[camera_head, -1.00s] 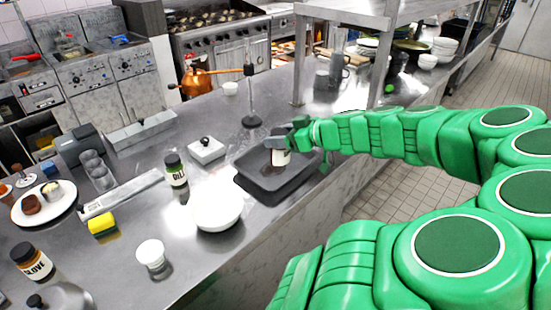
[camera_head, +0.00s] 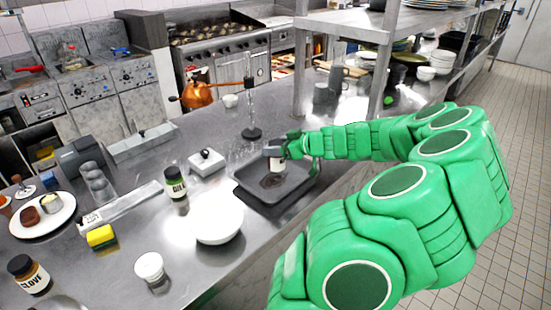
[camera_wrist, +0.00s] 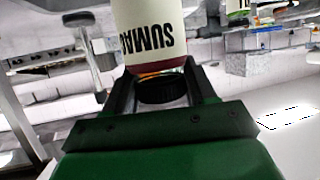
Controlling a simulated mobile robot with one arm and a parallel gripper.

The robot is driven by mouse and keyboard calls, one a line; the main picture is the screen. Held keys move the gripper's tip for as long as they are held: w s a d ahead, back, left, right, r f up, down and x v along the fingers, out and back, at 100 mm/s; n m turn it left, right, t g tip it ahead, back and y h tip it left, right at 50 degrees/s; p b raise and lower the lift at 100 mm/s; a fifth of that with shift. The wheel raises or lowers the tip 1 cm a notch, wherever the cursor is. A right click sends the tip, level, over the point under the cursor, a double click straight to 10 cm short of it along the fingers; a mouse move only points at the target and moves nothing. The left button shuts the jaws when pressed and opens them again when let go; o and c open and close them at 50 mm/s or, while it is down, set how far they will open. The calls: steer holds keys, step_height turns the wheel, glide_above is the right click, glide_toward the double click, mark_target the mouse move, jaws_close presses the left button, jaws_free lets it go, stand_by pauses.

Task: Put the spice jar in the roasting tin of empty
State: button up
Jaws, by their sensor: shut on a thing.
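My gripper (camera_head: 274,151) is shut on a spice jar (camera_head: 278,165) with a pale label and dark lid. The dark grey rectangular roasting tin (camera_head: 258,199) lies on the steel counter under the gripper. The jar appears to be over the tin's inside, with a dark patch on the tin floor below it. I see nothing else in the tin. I cannot tell the exact gap between jar and tin floor.
A dill jar (camera_head: 176,184), a white bowl (camera_head: 219,220) and a small white box (camera_head: 206,162) stand left of the tin. A stand with a vertical rod (camera_head: 251,110) is behind it. A clove jar (camera_head: 29,276), a white cup (camera_head: 150,268) and a yellow sponge (camera_head: 101,237) are further left.

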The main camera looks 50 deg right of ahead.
steer(key=shift+w+d+f, duration=0.3)
steer(key=shift+w+f, duration=0.05)
steer(key=shift+f, duration=0.25)
steer(key=shift+w+d+f, duration=0.3)
steer(key=shift+w+f, duration=0.1)
steer(key=shift+f, duration=0.15)
steer(key=shift+w+d+f, duration=0.3)
steer(key=shift+w+f, duration=0.05)
steer(key=shift+f, duration=1.75)
steer(key=shift+f, duration=0.15)
steer(key=o, duration=1.2)
